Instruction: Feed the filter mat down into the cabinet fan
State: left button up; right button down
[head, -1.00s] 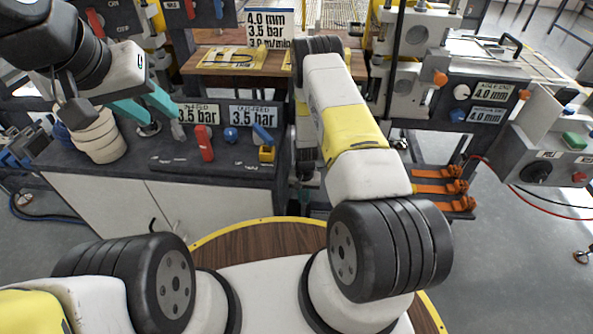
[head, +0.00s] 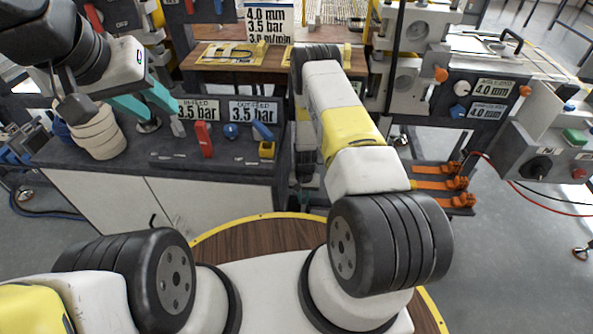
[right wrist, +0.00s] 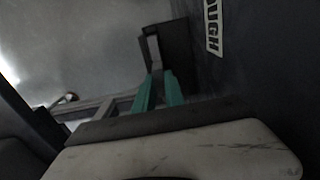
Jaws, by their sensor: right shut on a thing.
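My left gripper (head: 162,126) is at the upper left of the head view, over the dark bench top. Its teal fingers stand apart with nothing visible between them. My right gripper is hidden behind its own arm in the head view. In the right wrist view my right gripper (right wrist: 160,78) has its teal fingers close together, shut on a dark, flat-sided piece (right wrist: 179,45). I cannot tell whether this piece is the filter mat. I cannot make out a cabinet fan in either view.
A dark panel (right wrist: 245,70) with a partly cut-off label stands right of the right gripper. A pale stacked roll (head: 98,135) stands by the left gripper.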

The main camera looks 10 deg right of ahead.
jog(key=shift+f, duration=0.5)
jog(key=c, duration=1.3)
grip_release()
jog(key=shift+c, duration=0.2)
